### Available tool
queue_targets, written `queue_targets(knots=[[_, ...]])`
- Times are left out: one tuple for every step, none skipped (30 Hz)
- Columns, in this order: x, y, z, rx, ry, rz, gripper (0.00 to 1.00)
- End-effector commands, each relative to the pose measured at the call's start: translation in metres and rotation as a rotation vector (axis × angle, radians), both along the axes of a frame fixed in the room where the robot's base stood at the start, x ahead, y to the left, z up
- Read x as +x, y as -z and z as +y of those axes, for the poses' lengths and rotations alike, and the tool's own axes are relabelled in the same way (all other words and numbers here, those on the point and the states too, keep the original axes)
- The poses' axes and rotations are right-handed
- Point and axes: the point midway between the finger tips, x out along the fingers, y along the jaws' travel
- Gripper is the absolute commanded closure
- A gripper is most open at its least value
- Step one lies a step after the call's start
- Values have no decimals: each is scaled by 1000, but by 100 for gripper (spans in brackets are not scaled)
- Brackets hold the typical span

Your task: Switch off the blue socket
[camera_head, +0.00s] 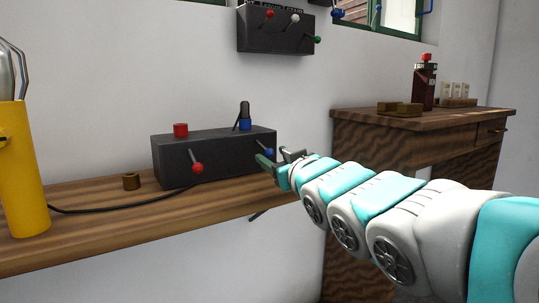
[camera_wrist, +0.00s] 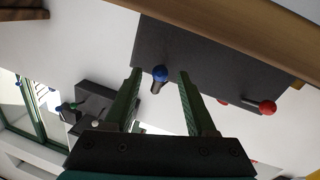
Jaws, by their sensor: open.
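A dark box (camera_head: 215,155) stands on a wooden shelf. On its top are a blue socket (camera_head: 246,125), with a dark plug (camera_head: 244,109) upright in it, and a red socket (camera_head: 180,130). On its front, below the blue socket, is a lever with a blue knob (camera_head: 269,152), pointing down. My gripper (camera_head: 271,157) is open at the box's right front, beside this lever. In the wrist view, the blue knob (camera_wrist: 160,73) shows between the tips of my open gripper (camera_wrist: 159,75). I cannot tell whether a finger touches it.
A red-knobbed lever (camera_head: 197,168) is on the box's left front; it also shows in the wrist view (camera_wrist: 267,107). A wall box (camera_head: 275,35) hangs above. A wooden cabinet (camera_head: 430,122) stands right.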

Motion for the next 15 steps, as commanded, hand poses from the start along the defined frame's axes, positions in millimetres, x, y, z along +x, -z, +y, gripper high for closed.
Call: queue_targets(knots=[[6, 1, 4, -2, -2, 0, 44], [10, 1, 5, -2, -1, -1, 44], [14, 1, 7, -1, -1, 0, 44], [18, 1, 8, -1, 0, 0, 44], [20, 1, 9, -1, 0, 0, 44], [23, 0, 10, 0, 0, 0, 44], [25, 0, 11, 0, 0, 1, 44], [26, 0, 12, 0, 0, 0, 44], [27, 0, 12, 0, 0, 0, 44], [28, 0, 13, 0, 0, 0, 44], [28, 0, 13, 0, 0, 0, 44], [28, 0, 13, 0, 0, 0, 44], [28, 0, 13, 0, 0, 0, 44], [28, 0, 13, 0, 0, 0, 44], [28, 0, 13, 0, 0, 0, 44]])
